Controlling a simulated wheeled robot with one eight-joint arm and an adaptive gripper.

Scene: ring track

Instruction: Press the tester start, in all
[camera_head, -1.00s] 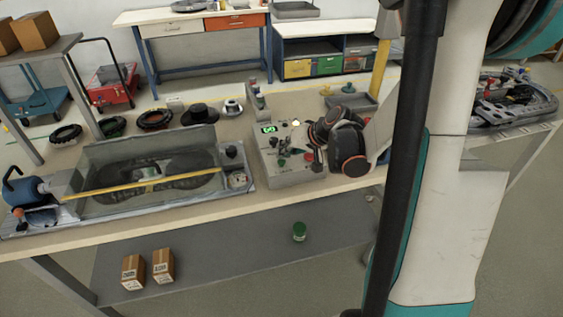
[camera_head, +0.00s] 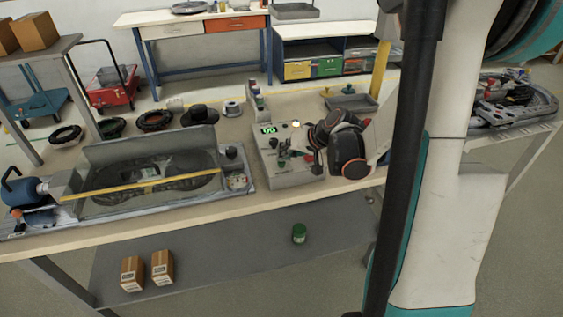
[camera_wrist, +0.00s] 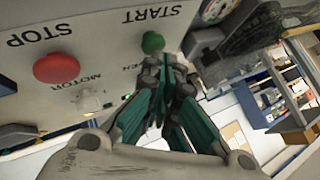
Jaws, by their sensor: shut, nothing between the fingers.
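The tester is a grey box (camera_head: 292,181) with a lit green display (camera_head: 267,129), standing on the long bench in the head view. In the wrist view its panel is upside down. A green button (camera_wrist: 152,42) sits by the START label, and a red button (camera_wrist: 57,68) by the STOP label. My gripper (camera_wrist: 165,66) is shut and empty, its fingertips right beside the green button. I cannot tell whether they touch it. In the head view my dark gripper reaches over the box from the right and hides part of its top.
A clear-walled tank fixture (camera_head: 150,168) stands left of the tester on the bench (camera_head: 120,226). Rings and a black hat-shaped part (camera_head: 199,115) lie behind it. A grey tray (camera_head: 352,102) is behind my gripper. A small metal toggle by the MOTOR label (camera_wrist: 88,102) is near my fingers.

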